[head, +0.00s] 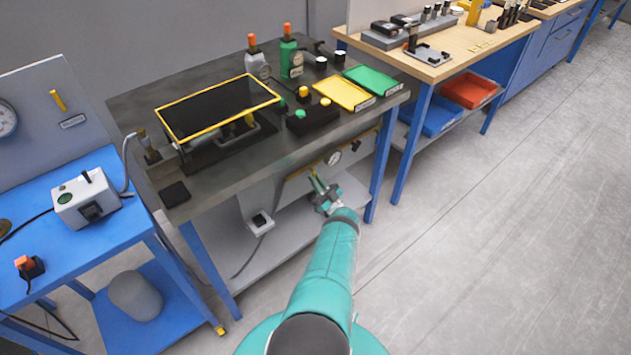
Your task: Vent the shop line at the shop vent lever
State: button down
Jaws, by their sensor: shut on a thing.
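My gripper (318,182) is at the front of the dark-topped bench, below its top edge, at a grey panel (294,188) with a small round gauge (333,158). Its jaws are shut on a small part at this panel, which I take to be the shop vent lever. The jaws mostly hide that part, so its angle cannot be told. My teal arm reaches up to it from the bottom of the picture.
The dark bench (222,183) holds a yellow-framed screen (215,108), a button box (312,117), bottles and yellow and green trays. A blue table (75,250) stands left, with a gauge panel (40,125). A wooden-topped bench stands right. Floor (480,240) at right is clear.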

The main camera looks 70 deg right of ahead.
jog(key=shift+f, duration=0.1)
jog(key=c, duration=1.5)
grip_release()
jog(key=shift+o, duration=0.2)
jog(key=shift+f, duration=0.1)
